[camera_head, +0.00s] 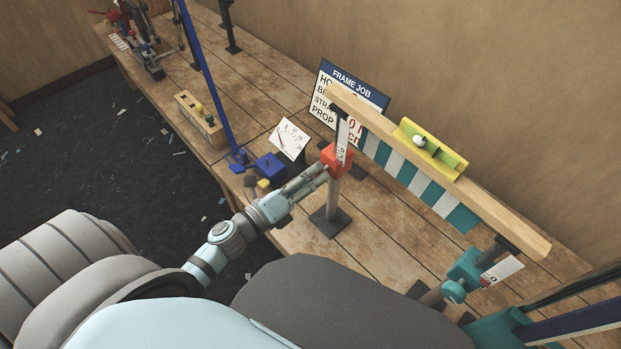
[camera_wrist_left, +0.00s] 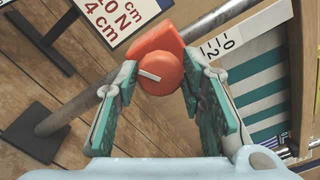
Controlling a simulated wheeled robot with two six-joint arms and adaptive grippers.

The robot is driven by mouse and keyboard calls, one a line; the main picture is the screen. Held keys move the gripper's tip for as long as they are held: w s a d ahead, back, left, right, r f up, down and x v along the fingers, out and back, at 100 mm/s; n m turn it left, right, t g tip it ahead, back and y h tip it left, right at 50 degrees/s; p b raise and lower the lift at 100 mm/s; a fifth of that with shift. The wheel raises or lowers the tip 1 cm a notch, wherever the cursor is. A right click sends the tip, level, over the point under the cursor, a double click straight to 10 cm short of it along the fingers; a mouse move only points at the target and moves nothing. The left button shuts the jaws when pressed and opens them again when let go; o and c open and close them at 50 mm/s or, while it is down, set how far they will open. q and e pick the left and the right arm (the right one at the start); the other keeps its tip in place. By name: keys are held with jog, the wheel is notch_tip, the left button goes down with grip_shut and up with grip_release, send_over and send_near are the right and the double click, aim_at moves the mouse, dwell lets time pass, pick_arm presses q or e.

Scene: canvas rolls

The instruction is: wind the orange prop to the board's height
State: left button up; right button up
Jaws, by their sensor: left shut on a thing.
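The orange prop (camera_head: 334,158) stands under the left end of the wooden board (camera_head: 500,220), on a grey post with a square dark foot (camera_head: 328,222). A white scale card (camera_head: 343,142) is beside its upper post. I cannot tell whether its top touches the board. My left gripper (camera_head: 322,172) is shut on the prop's round orange knob (camera_wrist_left: 160,73), which has a white pointer mark. In the left wrist view one finger lies on each side of the knob. A teal prop (camera_head: 466,268) stands under the board's right end. My right gripper is not in view.
A yellow-green level (camera_head: 430,149) with a pale ball sits on the board, above a striped canvas (camera_head: 412,178). A frame job sign (camera_head: 350,82) stands behind. A blue stand (camera_head: 238,158), a blue block (camera_head: 270,165) and a note card (camera_head: 288,139) are left on the bench.

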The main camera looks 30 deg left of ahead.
pick_arm(q)
jog(key=shift+m, duration=0.3)
jog(key=o, duration=1.1)
jog(key=v, duration=1.2)
